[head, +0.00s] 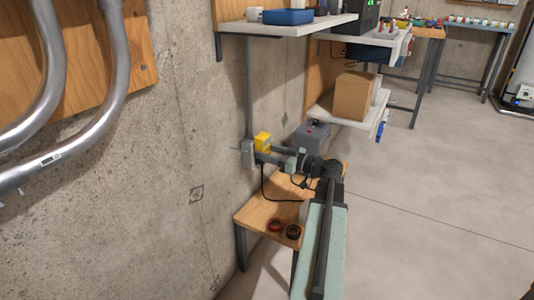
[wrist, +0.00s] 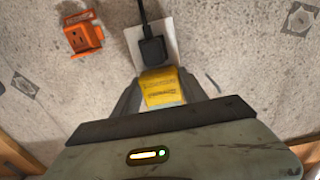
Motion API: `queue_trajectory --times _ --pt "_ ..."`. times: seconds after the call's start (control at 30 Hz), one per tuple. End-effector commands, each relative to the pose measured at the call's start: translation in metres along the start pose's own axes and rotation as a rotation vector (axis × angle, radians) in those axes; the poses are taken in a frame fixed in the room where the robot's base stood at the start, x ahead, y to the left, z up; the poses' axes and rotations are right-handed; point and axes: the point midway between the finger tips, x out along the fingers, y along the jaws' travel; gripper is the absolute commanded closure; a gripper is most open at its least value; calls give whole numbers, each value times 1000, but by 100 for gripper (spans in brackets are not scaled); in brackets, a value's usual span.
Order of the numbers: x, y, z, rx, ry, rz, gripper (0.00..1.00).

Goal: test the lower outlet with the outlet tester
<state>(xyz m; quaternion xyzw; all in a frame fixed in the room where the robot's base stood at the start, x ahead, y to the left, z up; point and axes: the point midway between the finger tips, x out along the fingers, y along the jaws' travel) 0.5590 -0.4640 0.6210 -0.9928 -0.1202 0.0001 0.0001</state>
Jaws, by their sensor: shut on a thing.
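My gripper (wrist: 160,90) is shut on the yellow outlet tester (wrist: 163,92), which sits between its two grey fingers in the wrist view. Just beyond the tester is a pale outlet plate (wrist: 134,42) with a black plug (wrist: 152,50) and its cord in it. The tester overlaps the plate's near end. That socket face is hidden, so I cannot tell whether the tester is seated. In the head view my gripper (head: 268,157) reaches to the grey wall box (head: 248,153). A yellow block (head: 262,141) shows beside it there.
An orange socket-faced unit (wrist: 83,35) is on the concrete wall left of the plate. Below the arm is a wooden table (head: 262,212) with a red roll (head: 275,224) and a black roll (head: 293,231). A grey case (head: 311,133) and shelves stand beyond. The floor at right is clear.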

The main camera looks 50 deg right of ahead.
Motion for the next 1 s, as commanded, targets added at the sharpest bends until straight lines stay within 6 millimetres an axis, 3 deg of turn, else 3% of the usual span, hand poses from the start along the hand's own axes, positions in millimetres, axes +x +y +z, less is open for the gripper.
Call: queue_trajectory --times 0.9,0.93,1.0 --pt "4 -1 0 0 0 -1 100" --pt "4 -1 0 0 0 -1 44" --pt "4 -1 0 0 0 -1 25"
